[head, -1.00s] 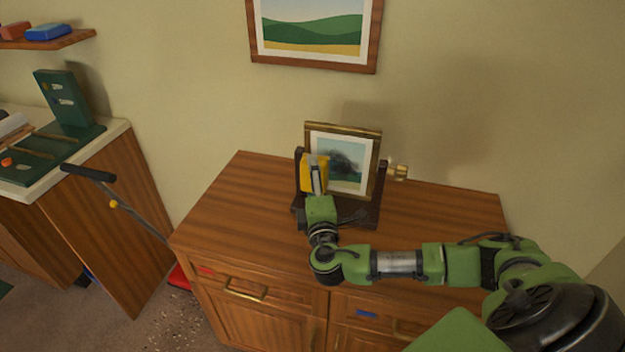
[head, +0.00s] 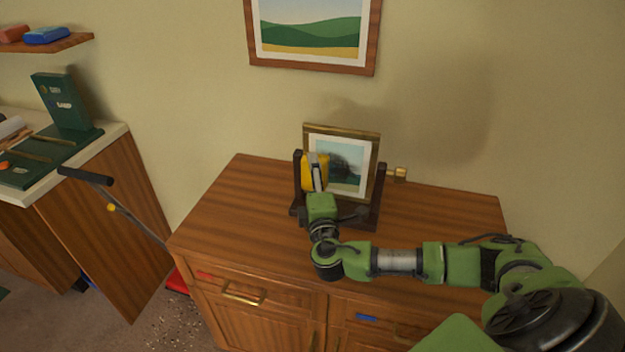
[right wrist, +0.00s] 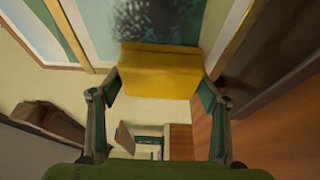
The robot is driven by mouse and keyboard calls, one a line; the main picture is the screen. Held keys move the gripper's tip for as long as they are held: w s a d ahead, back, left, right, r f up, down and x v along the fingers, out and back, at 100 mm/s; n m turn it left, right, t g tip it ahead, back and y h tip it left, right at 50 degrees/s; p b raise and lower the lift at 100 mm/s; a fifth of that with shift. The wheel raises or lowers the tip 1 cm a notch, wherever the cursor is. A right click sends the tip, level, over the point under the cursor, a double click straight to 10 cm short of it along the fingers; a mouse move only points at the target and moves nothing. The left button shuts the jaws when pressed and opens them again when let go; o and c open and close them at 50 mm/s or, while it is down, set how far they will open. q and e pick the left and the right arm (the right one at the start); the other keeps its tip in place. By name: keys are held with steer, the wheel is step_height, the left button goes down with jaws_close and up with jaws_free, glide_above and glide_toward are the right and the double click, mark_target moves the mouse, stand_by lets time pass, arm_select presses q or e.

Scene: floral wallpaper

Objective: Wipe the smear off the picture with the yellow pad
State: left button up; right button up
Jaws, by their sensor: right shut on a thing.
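The framed picture (head: 340,192) stands in a dark wooden stand (head: 297,175) on the cabinet. A dark grey smear (head: 346,168) covers the upper middle of its image. The smear also shows at the top of the right wrist view (right wrist: 160,20). My right gripper (head: 317,187) is shut on the yellow pad (head: 308,170) at the picture's left side. In the right wrist view the pad (right wrist: 160,72) sits between both fingers, its far edge overlapping the picture just below the smear. I cannot tell whether it touches the surface. My left gripper is not in view.
The wooden cabinet top (head: 230,205) is mostly clear around the stand. A landscape picture (head: 315,30) hangs on the wall above. A counter with a green device (head: 62,105) is at the left.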

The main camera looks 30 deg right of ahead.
mark_target(327, 176)
steer(key=shift+s+d, duration=1.2)
steer(key=shift+s, duration=0.3)
steer(key=shift+s+d+p, duration=0.3)
steer(key=shift+s+d, duration=1.5)
steer(key=shift+s, duration=0.05)
steer(key=shift+s+d+r, duration=0.1)
steer(key=shift+s+d, duration=0.7)
steer(key=shift+s, duration=0.1)
steer(key=shift+w+a+b, duration=0.5)
steer(key=shift+w+a, duration=1.4)
steer(key=shift+w, duration=0.25)
steer(key=shift+w+a+b, duration=0.45)
steer(key=shift+w+a, duration=1.4)
steer(key=shift+w, duration=0.3)
steer(key=shift+r+p, duration=1.1)
steer(key=shift+r, duration=0.25)
steer(key=shift+s+d+f, duration=0.15)
steer(key=shift+s+d, duration=1.35)
steer(key=shift+s, duration=0.3)
steer(key=shift+s+d, duration=2.25)
steer(key=shift+s, duration=0.3)
steer(key=shift+w+a+b, duration=0.2)
steer(key=shift+w+a, duration=1.7)
steer(key=shift+w, duration=0.3)
steer(key=shift+w+a+b, duration=0.15)
steer(key=shift+w+a, duration=1.7)
steer(key=shift+w, duration=0.3)
